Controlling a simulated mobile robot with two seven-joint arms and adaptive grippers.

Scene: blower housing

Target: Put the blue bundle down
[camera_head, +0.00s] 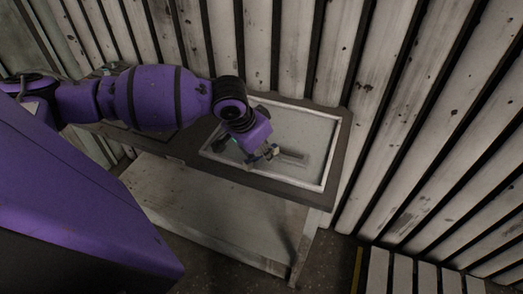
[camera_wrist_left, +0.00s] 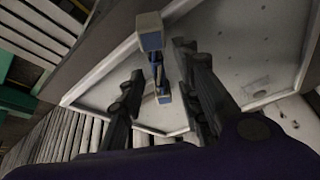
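The blue bundle (camera_wrist_left: 156,72) has a blue middle and pale, blocky ends. In the left wrist view it lies between the two fingers of my left gripper (camera_wrist_left: 160,60), with a gap showing on each side. My left gripper (camera_head: 270,154) is open around it, low over the right part of the white-rimmed tray. In the head view the bundle (camera_head: 264,153) is small and partly hidden by the gripper. I cannot tell whether it touches the tray floor. My right gripper is not in view.
The shallow tray (camera_head: 328,148) has a pale rim and grey floor and sits on a dark-topped table (camera_head: 252,181) with a lower shelf (camera_head: 205,205). A slatted wall (camera_head: 405,110) stands close behind. A slatted pallet (camera_head: 425,278) lies on the floor at lower right.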

